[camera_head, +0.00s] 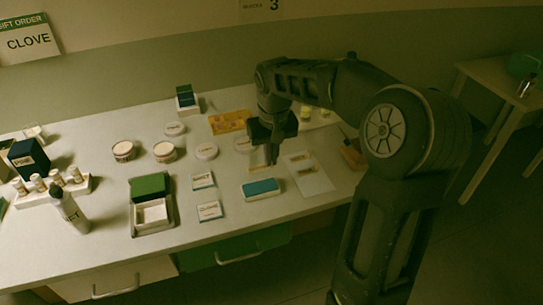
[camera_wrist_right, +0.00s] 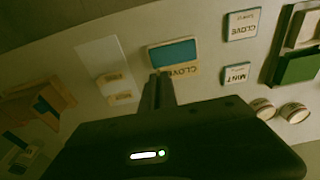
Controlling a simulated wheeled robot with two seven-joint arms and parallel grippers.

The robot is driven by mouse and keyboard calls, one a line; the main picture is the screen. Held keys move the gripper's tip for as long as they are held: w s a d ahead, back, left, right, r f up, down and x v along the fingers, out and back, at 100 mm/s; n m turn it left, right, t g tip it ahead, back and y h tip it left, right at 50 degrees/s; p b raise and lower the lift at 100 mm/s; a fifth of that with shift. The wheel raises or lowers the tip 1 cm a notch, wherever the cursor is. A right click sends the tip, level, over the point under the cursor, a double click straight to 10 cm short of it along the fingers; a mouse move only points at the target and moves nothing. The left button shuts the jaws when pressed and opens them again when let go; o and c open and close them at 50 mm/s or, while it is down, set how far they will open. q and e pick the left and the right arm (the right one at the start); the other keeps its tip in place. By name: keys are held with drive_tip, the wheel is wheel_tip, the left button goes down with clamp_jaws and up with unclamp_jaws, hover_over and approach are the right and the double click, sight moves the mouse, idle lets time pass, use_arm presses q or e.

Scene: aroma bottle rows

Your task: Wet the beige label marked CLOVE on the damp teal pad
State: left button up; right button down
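The teal pad (camera_head: 261,186) lies in a pale tray on the table; it also shows in the right wrist view (camera_wrist_right: 172,53). My right gripper (camera_head: 272,158) is just behind and above it in the head view, pointing down. Its fingers (camera_wrist_right: 157,85) are shut on the beige CLOVE label (camera_wrist_right: 183,71), which shows as a small beige piece (camera_head: 259,162) in the head view. The label appears apart from the teal surface in the head view; in the wrist view it overlaps the tray edge. My left gripper is not in view.
A white sheet (camera_head: 316,184) with beige labels lies right of the pad. MINT (camera_head: 203,180) and CLOVE (camera_head: 209,211) cards lie to its left, then an open green box (camera_head: 151,187). Several round jars stand behind. A bottle (camera_head: 70,211) and a vial rack (camera_head: 82,187) are farther left.

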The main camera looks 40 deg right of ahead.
sight(270, 184)
drive_tip(key=shift+f+b, duration=2.3)
drive_tip(key=shift+f, duration=0.9)
drive_tip(key=shift+f, duration=0.35)
drive_tip(key=shift+r+p, duration=2.6)
drive_tip(key=shift+r, duration=1)
drive_tip(key=shift+f, duration=0.1)
